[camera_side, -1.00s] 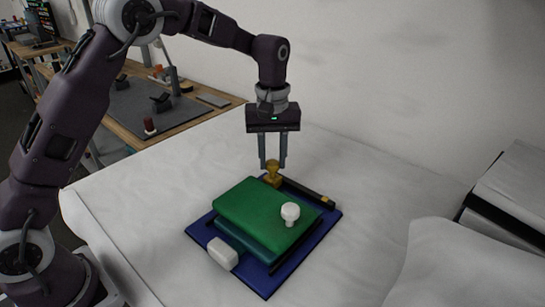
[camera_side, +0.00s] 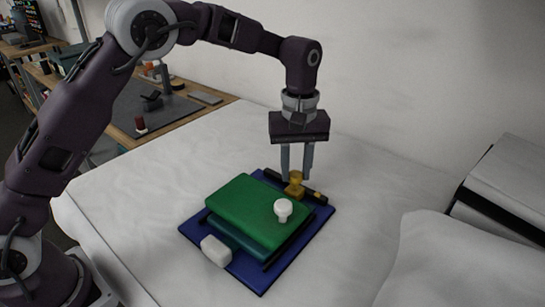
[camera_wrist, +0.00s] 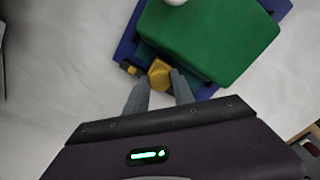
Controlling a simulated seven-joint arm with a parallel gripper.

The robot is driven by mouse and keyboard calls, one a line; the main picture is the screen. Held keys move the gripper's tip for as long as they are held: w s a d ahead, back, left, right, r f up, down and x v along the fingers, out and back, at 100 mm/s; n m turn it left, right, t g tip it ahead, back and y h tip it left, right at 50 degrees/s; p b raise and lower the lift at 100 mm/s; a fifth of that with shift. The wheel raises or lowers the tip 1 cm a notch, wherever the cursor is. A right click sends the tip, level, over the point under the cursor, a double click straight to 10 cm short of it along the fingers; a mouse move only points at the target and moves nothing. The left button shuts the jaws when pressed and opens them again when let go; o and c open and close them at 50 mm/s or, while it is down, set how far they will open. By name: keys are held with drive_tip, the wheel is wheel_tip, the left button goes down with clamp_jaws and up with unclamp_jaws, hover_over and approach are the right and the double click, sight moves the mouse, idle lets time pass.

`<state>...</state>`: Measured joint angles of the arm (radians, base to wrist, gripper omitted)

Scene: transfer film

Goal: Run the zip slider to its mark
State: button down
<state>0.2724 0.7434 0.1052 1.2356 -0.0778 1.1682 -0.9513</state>
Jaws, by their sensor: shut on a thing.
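The gold zip slider (camera_side: 294,189) sits on a dark track along the far edge of the blue base (camera_side: 262,284). A small yellow mark (camera_side: 318,195) lies on the track, a short way to the right of the slider. In the wrist view the slider (camera_wrist: 159,74) is between my fingertips, and the mark (camera_wrist: 125,67) is to its left with a gap between. My gripper (camera_side: 296,177) points down from above and is shut on the slider's upper part. The exact finger contact is small and partly hidden in the side view.
A green padded block (camera_side: 245,207) with a white knob (camera_side: 283,208) lies on the base, close beside the track. A white block (camera_side: 216,250) sits at the base's near left edge. The white cloth surface (camera_side: 365,210) right of the base is clear.

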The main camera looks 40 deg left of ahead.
drive_tip(key=d, duration=0.4)
drive_tip(key=shift+r, duration=0.1)
drive_tip(key=c, duration=1.1)
unclamp_jaws()
drive_tip(key=shift+o, duration=0.2)
wheel_tip(320, 180, up, 7)
